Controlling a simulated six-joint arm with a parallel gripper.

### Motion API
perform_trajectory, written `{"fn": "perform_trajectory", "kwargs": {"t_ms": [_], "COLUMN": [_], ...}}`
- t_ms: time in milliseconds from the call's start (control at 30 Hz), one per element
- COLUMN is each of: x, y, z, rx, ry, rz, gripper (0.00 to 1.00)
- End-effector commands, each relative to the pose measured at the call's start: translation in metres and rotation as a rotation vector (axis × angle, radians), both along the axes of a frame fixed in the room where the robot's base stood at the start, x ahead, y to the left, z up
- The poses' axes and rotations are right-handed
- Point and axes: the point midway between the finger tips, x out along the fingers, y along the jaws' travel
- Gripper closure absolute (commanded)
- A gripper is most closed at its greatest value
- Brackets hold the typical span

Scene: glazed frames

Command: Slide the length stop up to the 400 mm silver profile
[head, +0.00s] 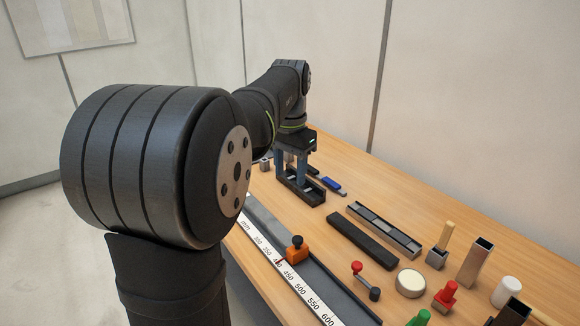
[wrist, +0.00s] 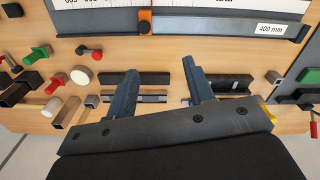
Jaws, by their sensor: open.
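The length stop is an orange block with a black knob (head: 297,250) on the scale rail; its red pointer lies a little before the 450 mark. It also shows in the wrist view (wrist: 145,27). A grey bar, apparently the silver profile (wrist: 210,21), lies along the rail on one side of the stop and bears a "400 mm" label (wrist: 270,29). I cannot tell whether its end touches the stop. My gripper (head: 291,178) is open and empty, over a dark tray at the back of the table, away from the stop. Its fingers (wrist: 160,80) show apart in the wrist view.
A black bar (head: 362,240) and a channel with grey pieces (head: 385,228) lie between my gripper and the front items. A red-knobbed part (head: 357,268), a round white disc (head: 410,283) and several small blocks crowd the near right. The dark tray (head: 315,197) stands below my gripper.

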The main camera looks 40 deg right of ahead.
Motion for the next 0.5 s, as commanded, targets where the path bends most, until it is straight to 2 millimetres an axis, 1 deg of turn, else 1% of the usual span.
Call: {"fn": "perform_trajectory", "kwargs": {"t_ms": [133, 500], "x": [-0.0001, -0.0001], "y": [0.0002, 0.0002], "z": [0.0057, 0.0058], "rx": [0.000, 0.000], "ry": [0.000, 0.000], "rz": [0.000, 0.000], "gripper": [0.52, 0.52]}}
